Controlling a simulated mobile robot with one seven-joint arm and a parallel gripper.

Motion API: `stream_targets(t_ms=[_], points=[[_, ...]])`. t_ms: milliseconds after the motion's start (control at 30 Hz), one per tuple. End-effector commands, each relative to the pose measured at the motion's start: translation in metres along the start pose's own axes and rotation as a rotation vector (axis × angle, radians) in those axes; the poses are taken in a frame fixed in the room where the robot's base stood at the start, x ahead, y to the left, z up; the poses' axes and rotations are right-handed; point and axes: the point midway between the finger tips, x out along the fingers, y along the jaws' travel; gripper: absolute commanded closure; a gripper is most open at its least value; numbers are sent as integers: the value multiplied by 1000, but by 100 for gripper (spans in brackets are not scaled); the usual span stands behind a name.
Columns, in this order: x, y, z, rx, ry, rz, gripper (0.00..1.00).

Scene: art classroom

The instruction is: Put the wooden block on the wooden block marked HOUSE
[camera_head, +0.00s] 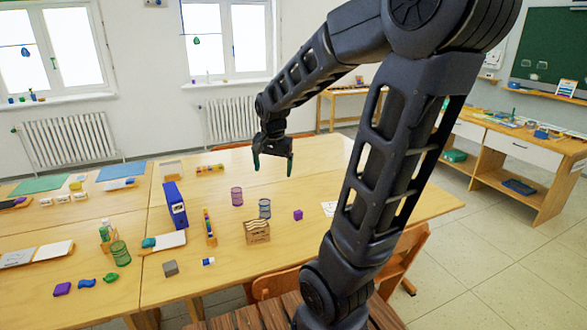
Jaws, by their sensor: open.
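My gripper (273,165) hangs open and empty over the far right part of the table, its two fingers pointing down and apart. I cannot make out the word HOUSE on anything at this size, so I cannot tell which thing is the marked block. A grey cube-shaped block (170,268) sits near the front edge, left of and nearer than my gripper. A small purple cube (298,215) lies on the table, nearer than my gripper and slightly right. Neither is clearly wooden.
Blue and green clay pieces (110,278) lie front left. My arm hides part of the right side. The wooden table (320,160) has clear room beneath my gripper.

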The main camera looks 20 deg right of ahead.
Motion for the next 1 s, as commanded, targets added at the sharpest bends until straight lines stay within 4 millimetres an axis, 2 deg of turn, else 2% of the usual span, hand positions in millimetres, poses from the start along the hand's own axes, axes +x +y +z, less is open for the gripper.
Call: stream_targets(t_ms=[33, 200, 500, 700, 1000], points=[[-11, 8, 6, -38, 12, -18, 15], [-38, 32, 28, -195, 50, -59, 15], [-72, 69, 72, -468, 141, -93, 15], [-81, 82, 92, -585, 182, -91, 15], [-83, 85, 96, -618, 191, -90, 15]])
